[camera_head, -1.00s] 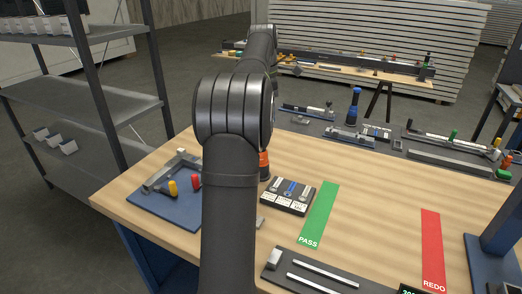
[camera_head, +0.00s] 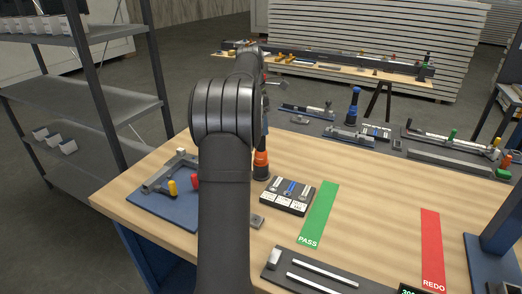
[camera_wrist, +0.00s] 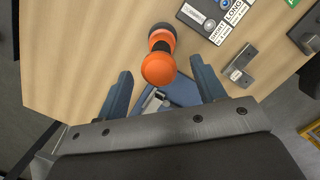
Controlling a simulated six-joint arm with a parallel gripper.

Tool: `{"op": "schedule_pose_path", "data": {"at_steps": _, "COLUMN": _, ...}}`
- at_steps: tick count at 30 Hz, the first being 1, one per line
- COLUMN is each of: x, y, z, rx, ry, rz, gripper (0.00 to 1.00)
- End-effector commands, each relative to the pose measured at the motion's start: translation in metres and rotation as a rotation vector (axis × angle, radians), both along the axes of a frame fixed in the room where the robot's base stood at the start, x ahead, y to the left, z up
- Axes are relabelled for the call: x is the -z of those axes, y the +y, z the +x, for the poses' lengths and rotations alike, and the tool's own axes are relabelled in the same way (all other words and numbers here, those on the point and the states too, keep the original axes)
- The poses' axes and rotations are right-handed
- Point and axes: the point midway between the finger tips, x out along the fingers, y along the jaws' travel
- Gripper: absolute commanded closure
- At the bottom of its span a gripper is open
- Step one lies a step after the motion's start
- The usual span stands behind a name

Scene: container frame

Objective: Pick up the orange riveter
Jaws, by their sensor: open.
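The orange riveter (camera_head: 261,160) stands upright on the wooden table, just right of my arm in the head view. It has an orange body and a dark base. In the wrist view the riveter (camera_wrist: 158,66) is seen from above, its orange top close to the space between the fingertips. My gripper (camera_wrist: 163,85) is open, with one blue-grey finger on each side and nothing held. The riveter lies slightly beyond the fingertips, and no contact shows.
A small metal block (camera_head: 257,221) lies nearer. A blue mat (camera_head: 160,208) with a metal fixture and yellow and red knobs is left. Green PASS (camera_head: 318,215) and red REDO (camera_head: 432,250) strips mark open table.

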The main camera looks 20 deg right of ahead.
Motion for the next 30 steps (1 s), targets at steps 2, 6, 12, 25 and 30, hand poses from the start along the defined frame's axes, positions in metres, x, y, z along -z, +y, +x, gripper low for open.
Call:
{"op": "schedule_pose_path", "data": {"at_steps": 2, "x": 0.007, "y": -0.001, "z": 0.000, "rx": 0.000, "ry": 0.001, "rz": 0.001, "gripper": 0.37}}
{"op": "schedule_pose_path", "data": {"at_steps": 6, "x": 0.015, "y": -0.002, "z": 0.000, "rx": 0.000, "ry": 0.000, "rz": 0.000, "gripper": 0.37}}
{"op": "schedule_pose_path", "data": {"at_steps": 12, "x": 0.045, "y": -0.003, "z": 0.001, "rx": 0.000, "ry": 0.002, "rz": 0.001, "gripper": 0.37}}
{"op": "schedule_pose_path", "data": {"at_steps": 25, "x": 0.061, "y": -0.006, "z": 0.001, "rx": 0.002, "ry": -0.001, "rz": -0.002, "gripper": 0.43}}
{"op": "schedule_pose_path", "data": {"at_steps": 30, "x": 0.061, "y": -0.006, "z": 0.001, "rx": 0.002, "ry": -0.001, "rz": -0.002, "gripper": 0.76}}
